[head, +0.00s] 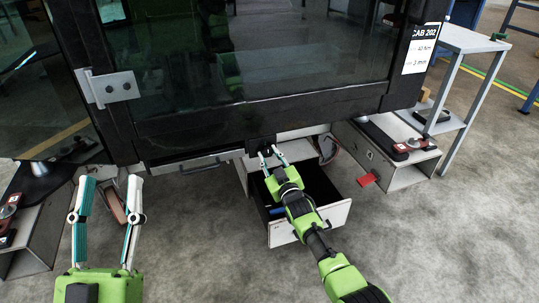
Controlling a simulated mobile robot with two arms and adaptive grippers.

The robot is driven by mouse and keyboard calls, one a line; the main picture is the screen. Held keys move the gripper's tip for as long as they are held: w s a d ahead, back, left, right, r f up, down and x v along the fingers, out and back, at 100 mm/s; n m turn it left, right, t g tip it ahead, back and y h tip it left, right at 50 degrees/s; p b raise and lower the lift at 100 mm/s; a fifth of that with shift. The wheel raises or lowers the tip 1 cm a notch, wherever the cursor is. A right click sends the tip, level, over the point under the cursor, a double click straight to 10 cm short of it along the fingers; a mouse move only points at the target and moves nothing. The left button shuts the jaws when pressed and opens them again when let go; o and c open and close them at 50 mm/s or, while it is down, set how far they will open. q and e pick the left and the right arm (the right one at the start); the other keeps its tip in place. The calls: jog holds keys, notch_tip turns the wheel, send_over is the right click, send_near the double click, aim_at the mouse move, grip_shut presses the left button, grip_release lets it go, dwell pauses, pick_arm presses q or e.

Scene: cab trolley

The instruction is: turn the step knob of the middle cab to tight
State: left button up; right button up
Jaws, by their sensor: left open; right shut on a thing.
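The middle cab (240,110) has a dark frame, a large glass pane and a white label reading CAB 202 (421,48). A small black block, apparently the step knob (257,145), sits under the cab's lower edge. My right gripper (270,153) is at this block with its fingertips closed around it. The fingers hide part of the knob, and its marking cannot be read. My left gripper (107,182) is open and empty, low at the left, with its fingers pointing up towards the cab's lower left corner.
An open drawer or step box (282,232) with a white front lies below my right gripper, with something blue inside. A grey side shelf (465,40) stands at the right. A red tag (367,179) is near the right box (405,178). Open floor lies in front.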

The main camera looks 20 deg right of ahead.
pick_arm(q)
jog(key=shift+w+f, duration=0.2)
jog(key=shift+f, duration=0.1)
pick_arm(e)
jog(key=shift+f, duration=0.15)
jog(key=o, duration=1.1)
jog(key=shift+s, duration=0.1)
jog(key=shift+s+d, duration=0.15)
jog(key=shift+s, duration=2.85)
jog(key=shift+s+d, duration=0.1)
jog(key=shift+s, duration=2.85)
